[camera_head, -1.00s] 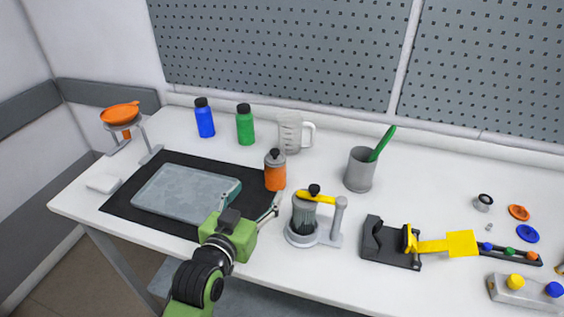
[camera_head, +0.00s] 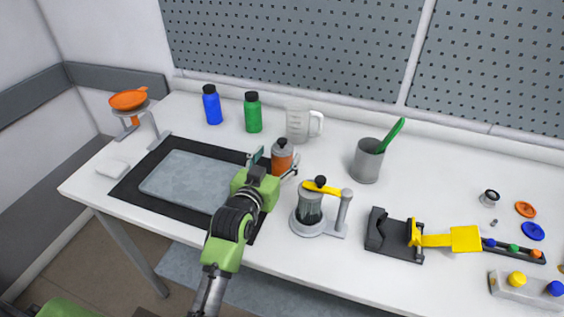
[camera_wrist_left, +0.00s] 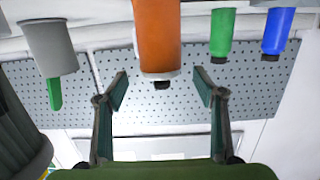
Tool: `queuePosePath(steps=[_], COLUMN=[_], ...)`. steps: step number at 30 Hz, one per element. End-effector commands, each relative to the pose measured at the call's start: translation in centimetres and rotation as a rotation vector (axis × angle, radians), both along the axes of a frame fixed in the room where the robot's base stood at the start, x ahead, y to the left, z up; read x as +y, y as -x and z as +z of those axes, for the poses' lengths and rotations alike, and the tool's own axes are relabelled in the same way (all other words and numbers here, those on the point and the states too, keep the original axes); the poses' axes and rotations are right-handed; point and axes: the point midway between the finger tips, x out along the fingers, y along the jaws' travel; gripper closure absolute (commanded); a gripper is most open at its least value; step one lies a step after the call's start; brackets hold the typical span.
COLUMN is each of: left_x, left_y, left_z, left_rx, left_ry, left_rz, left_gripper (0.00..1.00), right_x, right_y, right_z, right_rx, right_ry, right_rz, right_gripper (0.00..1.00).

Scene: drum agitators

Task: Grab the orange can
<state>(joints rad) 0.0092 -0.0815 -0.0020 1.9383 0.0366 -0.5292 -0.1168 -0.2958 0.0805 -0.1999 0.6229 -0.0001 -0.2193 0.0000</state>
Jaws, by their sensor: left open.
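The orange can (camera_head: 281,163), with a grey top and black cap, stands upright on the white table by the right edge of the black mat (camera_head: 128,188). It also shows upside down in the left wrist view (camera_wrist_left: 157,35), in line with the gap between the fingers. My left gripper (camera_head: 274,164) is open, with its fingertips at the near side of the can, one toward each side. Its two fingers also show in the wrist view (camera_wrist_left: 160,88). I cannot tell whether either finger touches the can. My right gripper is out of view.
A grey press with a yellow handle (camera_head: 309,215) stands close to the right of my left gripper. A green bottle (camera_head: 253,115), a blue bottle (camera_head: 212,107) and a clear jug (camera_head: 297,124) stand behind the can. A grey cup (camera_head: 367,161) is farther right.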

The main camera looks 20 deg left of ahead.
Motion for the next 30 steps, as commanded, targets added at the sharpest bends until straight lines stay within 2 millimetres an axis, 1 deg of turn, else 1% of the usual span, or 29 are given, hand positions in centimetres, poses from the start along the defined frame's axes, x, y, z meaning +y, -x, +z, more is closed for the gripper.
queuePosePath(steps=[6, 10, 14, 20, 21, 23, 24, 26, 27, 28, 30], left_x=[0.1, 0.0, 0.0, 0.0, 0.0, 0.0, 0.0, 0.0, 0.0, 0.0, 0.0], left_y=[-2.7, -4.0, -4.6, -4.7, -4.6, -4.6, -4.6, -4.6, -4.6, -4.6, -4.6], left_z=[-0.1, -0.5, -0.7, -0.7, -0.7, -0.7, -0.7, -0.7, -0.8, -0.8, -0.6], left_rx=[0.000, -0.001, 0.000, 0.000, 0.000, 0.000, 0.000, 0.000, 0.000, 0.000, -0.002], left_ry=[0.000, 0.000, 0.000, 0.000, 0.000, 0.000, 0.000, 0.000, 0.000, 0.000, 0.000], left_rz=[-0.001, -0.001, -0.001, -0.001, -0.001, -0.001, -0.001, -0.001, -0.001, -0.001, -0.001], left_gripper=[0.37, 0.37, 0.37, 0.37, 0.39, 0.55, 0.65, 0.81, 0.91, 0.97, 0.97], right_x=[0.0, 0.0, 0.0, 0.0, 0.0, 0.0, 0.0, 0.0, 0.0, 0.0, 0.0], right_y=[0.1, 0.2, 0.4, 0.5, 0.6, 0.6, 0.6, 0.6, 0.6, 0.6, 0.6], right_z=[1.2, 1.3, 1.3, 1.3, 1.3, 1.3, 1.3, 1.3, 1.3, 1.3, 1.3], right_rx=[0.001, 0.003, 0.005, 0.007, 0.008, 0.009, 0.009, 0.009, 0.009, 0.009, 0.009], right_ry=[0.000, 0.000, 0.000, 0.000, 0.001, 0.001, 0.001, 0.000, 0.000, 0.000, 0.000], right_rz=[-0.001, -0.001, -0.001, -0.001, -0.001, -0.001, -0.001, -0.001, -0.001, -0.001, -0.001], right_gripper=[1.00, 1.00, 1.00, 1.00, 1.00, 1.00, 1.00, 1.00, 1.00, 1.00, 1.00])
